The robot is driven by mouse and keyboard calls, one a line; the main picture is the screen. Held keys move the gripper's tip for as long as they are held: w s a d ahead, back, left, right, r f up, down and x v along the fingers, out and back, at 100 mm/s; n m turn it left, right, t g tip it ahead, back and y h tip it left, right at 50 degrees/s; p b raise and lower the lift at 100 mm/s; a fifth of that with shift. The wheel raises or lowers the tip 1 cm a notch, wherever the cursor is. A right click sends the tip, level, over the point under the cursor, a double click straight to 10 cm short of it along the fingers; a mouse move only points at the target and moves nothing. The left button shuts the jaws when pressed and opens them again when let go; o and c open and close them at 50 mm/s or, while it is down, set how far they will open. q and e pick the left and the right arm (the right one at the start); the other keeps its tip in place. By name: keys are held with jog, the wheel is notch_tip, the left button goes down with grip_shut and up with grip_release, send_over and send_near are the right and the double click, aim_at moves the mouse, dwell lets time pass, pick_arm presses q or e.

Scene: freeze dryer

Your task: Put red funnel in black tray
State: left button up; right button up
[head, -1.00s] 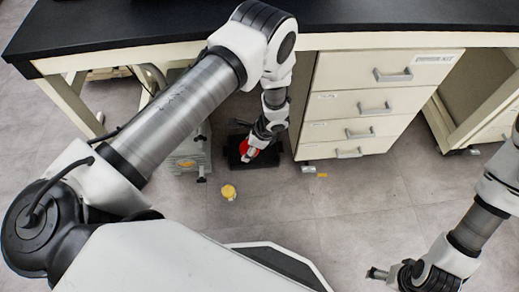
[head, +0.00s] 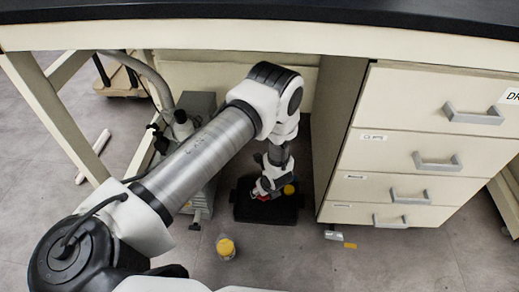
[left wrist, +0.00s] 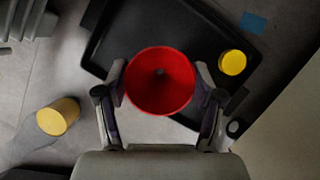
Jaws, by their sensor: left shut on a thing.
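The red funnel (left wrist: 160,80) is between the fingers of my left gripper (left wrist: 161,95), which is shut on it. In the left wrist view its round mouth faces the camera, over the near edge of the black tray (left wrist: 120,35). In the head view the tray (head: 268,212) lies on the floor under the bench. My left gripper (head: 266,192) is over it there, and only a little red of the funnel (head: 262,197) shows. I cannot tell whether the funnel touches the tray. My right gripper is out of view.
A yellow-capped object (left wrist: 232,62) is in the tray at its right. Another yellow-topped container (head: 226,248) stands on the floor in front of it. A drawer cabinet (head: 420,150) is right of the tray, and a grey machine (head: 200,150) stands left of it. The black benchtop (head: 260,22) is above.

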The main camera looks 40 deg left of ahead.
pick_arm(q)
jog(key=shift+w+a+f, duration=0.1)
jog(key=shift+w+a, duration=0.05)
jog(key=shift+a, duration=0.4)
jog(key=shift+w+a+f, duration=0.1)
jog(key=shift+w+a, duration=0.05)
jog(key=shift+a, duration=0.4)
jog(key=b+x, duration=0.3)
jog(key=shift+s+d+f, duration=0.1)
jog(key=shift+s+d, duration=0.05)
jog(key=shift+s, duration=0.05)
jog(key=shift+f+b, duration=0.4)
jog(key=shift+r, duration=0.3)
jog(key=shift+c, duration=0.4)
jog(key=shift+f, duration=0.25)
jog(key=o, duration=1)
jog(key=shift+o, duration=0.2)
